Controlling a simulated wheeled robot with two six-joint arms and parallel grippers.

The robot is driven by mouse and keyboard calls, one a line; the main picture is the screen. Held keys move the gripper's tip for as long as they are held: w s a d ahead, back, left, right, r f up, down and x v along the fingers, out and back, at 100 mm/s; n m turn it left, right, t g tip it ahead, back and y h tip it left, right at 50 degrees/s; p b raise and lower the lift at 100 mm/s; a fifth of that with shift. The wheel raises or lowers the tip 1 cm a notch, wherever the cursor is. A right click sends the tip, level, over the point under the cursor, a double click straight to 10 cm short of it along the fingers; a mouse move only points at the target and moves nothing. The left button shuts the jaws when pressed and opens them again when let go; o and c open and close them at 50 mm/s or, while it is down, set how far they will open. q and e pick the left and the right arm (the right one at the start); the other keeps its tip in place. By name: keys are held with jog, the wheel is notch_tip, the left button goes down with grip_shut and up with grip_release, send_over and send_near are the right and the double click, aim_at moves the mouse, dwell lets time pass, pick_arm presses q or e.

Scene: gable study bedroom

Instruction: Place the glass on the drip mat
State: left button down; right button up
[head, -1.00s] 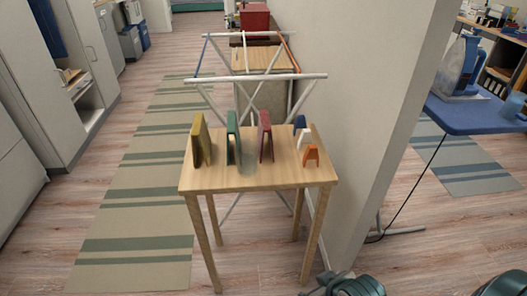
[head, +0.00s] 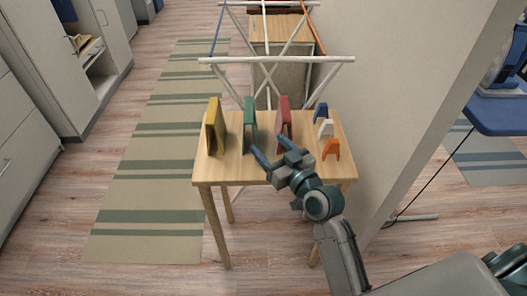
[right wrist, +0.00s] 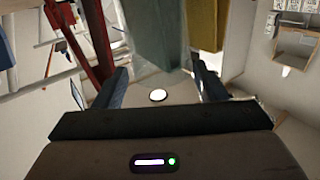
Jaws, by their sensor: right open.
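The glass is clear and hard to make out. In the right wrist view a faint see-through shape (right wrist: 162,72), which looks like the glass, shows between the fingertips. In the head view its place, between the green and red upright pieces on the small wooden table, lies at my right gripper's fingertips. My right gripper (head: 266,145) is open, low over the table's front, its fingers (right wrist: 155,88) spread on either side of that place. I cannot tell whether they touch it. I cannot make out a drip mat. My left gripper is not in view.
The wooden table (head: 222,172) carries yellow (head: 213,127), green (head: 249,125) and red (head: 284,117) upright pieces, plus small blue, white and orange (head: 331,148) stands at right. A white drying rack (head: 230,60) stands behind; a wall (head: 410,110) is close at right.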

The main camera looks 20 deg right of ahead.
aim_at(257, 133)
jog(key=p+x, duration=0.1)
jog(key=x, duration=0.4)
jog(key=shift+w+a+r, duration=0.1)
jog(key=shift+w+a, duration=0.05)
jog(key=shift+w, duration=0.1)
jog(key=c, duration=1.1)
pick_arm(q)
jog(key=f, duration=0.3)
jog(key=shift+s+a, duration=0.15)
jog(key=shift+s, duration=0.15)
pick_arm(e)
jog(key=shift+c, duration=0.2)
jog(key=shift+r, duration=0.15)
